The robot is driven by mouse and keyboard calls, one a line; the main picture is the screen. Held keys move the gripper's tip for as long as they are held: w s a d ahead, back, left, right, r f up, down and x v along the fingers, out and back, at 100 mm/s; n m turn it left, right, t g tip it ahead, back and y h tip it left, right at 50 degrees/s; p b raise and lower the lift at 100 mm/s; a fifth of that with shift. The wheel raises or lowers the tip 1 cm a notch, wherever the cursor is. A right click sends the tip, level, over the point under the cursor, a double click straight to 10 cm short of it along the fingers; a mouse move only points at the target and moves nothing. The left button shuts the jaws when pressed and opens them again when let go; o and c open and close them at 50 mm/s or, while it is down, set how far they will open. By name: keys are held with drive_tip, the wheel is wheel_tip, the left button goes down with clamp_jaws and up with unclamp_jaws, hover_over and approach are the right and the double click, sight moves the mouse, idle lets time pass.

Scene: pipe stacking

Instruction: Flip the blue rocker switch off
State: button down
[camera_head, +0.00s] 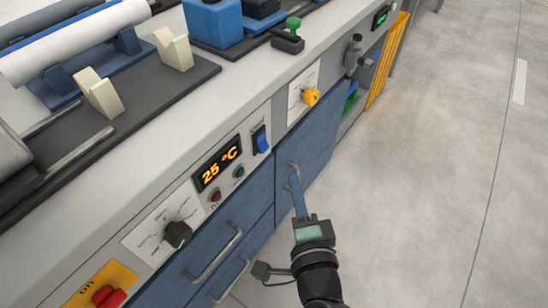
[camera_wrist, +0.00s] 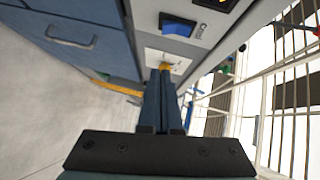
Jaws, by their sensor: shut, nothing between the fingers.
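The blue rocker switch (camera_head: 261,140) sits on the grey front panel, to the right of the orange "25 °C" display (camera_head: 217,165). In the wrist view the switch (camera_wrist: 177,25) is at the top centre, beyond and above the fingertips in the picture. Which way it is tipped is too small to tell. My gripper (camera_head: 295,183) is below and right of the switch in the head view, in front of the blue cabinet door, apart from the switch. In the wrist view its two blue fingers (camera_wrist: 164,72) are together, with nothing between them.
A yellow knob (camera_head: 311,96) is right of the switch; in the wrist view the knob (camera_wrist: 165,66) appears just past the fingertips. The floor at right is clear.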

sight(262, 142)
drive_tip(key=w+a+f, duration=0.1)
drive_tip(key=w+a, duration=0.3)
drive_tip(key=w, duration=0.4)
drive_tip(key=shift+f+b, duration=0.25)
drive_tip(key=shift+b, duration=0.2)
drive_tip(key=shift+f, duration=0.1)
drive_tip(key=shift+w+a+f+m+t+b, duration=0.2)
drive_tip(key=shift+a+m+t+b, duration=0.15)
drive_tip(key=shift+b, duration=0.65)
